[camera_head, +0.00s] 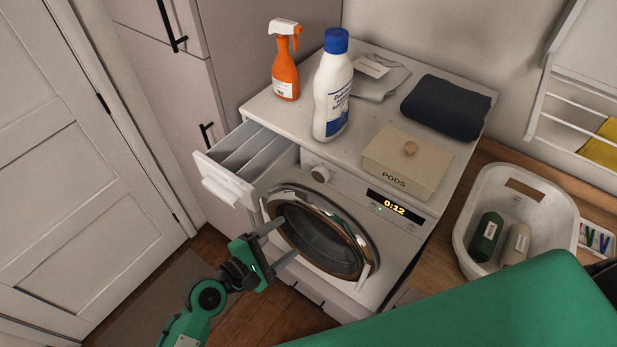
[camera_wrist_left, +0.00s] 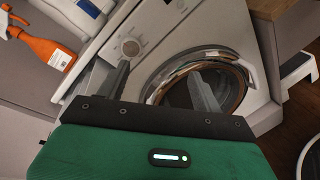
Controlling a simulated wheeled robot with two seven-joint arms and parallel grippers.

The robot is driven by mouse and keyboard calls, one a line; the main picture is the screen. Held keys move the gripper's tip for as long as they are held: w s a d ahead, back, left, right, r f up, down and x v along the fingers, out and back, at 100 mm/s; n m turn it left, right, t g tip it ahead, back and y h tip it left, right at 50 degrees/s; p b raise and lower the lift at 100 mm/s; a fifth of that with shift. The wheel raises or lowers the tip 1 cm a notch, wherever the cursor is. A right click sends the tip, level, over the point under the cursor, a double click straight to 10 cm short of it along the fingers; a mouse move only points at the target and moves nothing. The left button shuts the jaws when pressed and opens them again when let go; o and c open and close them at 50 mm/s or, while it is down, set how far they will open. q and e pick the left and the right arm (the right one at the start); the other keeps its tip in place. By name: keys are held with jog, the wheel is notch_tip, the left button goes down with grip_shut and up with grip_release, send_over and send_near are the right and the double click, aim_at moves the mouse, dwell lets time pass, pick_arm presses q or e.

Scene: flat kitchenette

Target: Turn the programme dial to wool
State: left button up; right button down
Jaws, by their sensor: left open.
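The programme dial (camera_head: 320,173) is a round pale knob on the washing machine's front panel, left of the lit display (camera_head: 394,207) reading 0:12. In the left wrist view the dial (camera_wrist_left: 131,47) shows just beyond one finger; its marks are too small to read. The washing machine (camera_head: 395,290) has a round door, which looks shut. My left gripper (camera_head: 279,243) is open and empty in front of the door, below and left of the dial, apart from it. It also shows in the left wrist view (camera_wrist_left: 160,88). My right gripper is not in view.
The detergent drawer (camera_head: 225,180) is pulled out, left of the dial. On top stand an orange spray bottle (camera_head: 285,65), a white bottle (camera_head: 331,90), a pods box (camera_head: 408,160) and a dark folded cloth (camera_head: 446,106). A white basket (camera_head: 475,205) stands right.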

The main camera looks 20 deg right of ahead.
aim_at(318, 176)
pick_arm(q)
jog(key=w+d+n+t, duration=0.1)
jog(key=w+d+n, duration=0.3)
jog(key=w, duration=0.1)
jog(key=w+d+n+t, duration=0.1)
jog(key=w+d+n, duration=0.3)
jog(key=w, duration=0.1)
jog(key=w+d+n+t, duration=0.1)
jog(key=w+d+n, duration=0.3)
jog(key=w, duration=0.1)
jog(key=shift+d+f, duration=0.1)
jog(key=shift+f, duration=0.25)
jog(key=shift+c, duration=0.2)
jog(key=c, duration=0.9)
jog(key=shift+c, duration=0.2)
jog(key=shift+s, duration=0.1)
